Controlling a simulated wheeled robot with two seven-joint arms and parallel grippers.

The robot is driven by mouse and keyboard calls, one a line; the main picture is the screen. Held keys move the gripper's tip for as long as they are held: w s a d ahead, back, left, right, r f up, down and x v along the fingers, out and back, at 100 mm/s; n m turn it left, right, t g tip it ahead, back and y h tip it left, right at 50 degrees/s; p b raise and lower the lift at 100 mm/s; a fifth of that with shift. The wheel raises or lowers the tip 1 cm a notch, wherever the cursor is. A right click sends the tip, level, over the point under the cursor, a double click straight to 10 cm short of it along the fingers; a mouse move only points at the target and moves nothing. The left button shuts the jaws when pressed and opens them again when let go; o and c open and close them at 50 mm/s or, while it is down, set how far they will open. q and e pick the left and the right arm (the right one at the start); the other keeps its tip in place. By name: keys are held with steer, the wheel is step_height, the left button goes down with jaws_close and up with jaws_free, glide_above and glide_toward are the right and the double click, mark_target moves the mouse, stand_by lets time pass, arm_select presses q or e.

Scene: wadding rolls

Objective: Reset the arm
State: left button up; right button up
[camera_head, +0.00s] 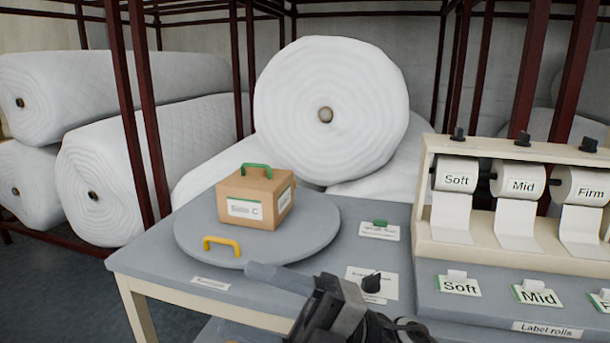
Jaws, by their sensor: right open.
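My right gripper (275,290) is at the bottom centre, in front of the grey table (160,255). It is open, one grey finger reaching left over the table's front edge; I see nothing held in it. Part of it is cut off by the bottom edge. My left gripper is not in view. A cardboard box (272,218) with a green handle and a label reading "Side C" sits on a round grey turntable (200,240). The gripper is in front of the turntable and apart from the box.
A label stand (430,205) at right holds rolls marked Soft, Mid and Firm, with matching cards below. A black knob (371,283) on a white plate and a green-tabbed card (379,230) are near the gripper. Large wadding rolls (330,110) and dark red racks stand behind.

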steer(key=w+d+f+m+t+h, duration=0.2)
steer(key=d+f+m+t+h, duration=0.55)
steer(key=m, duration=0.65)
steer(key=w+d+f+m+t+h, duration=0.2)
steer(key=d+f+m+t+h, duration=0.45)
steer(key=m+t, duration=0.55)
steer(key=s+d+f+m+g+h, duration=0.2)
steer(key=s+f+m+g, duration=0.1)
steer(key=s+f, duration=0.3)
steer(key=s+d+f+m+g+h, duration=0.3)
steer(key=s+f+m+g, duration=0.1)
steer(key=f, duration=0.7)
steer(key=shift+s+f+g, duration=0.2)
steer(key=shift+s+g, duration=0.25)
steer(key=shift+s, duration=0.4)
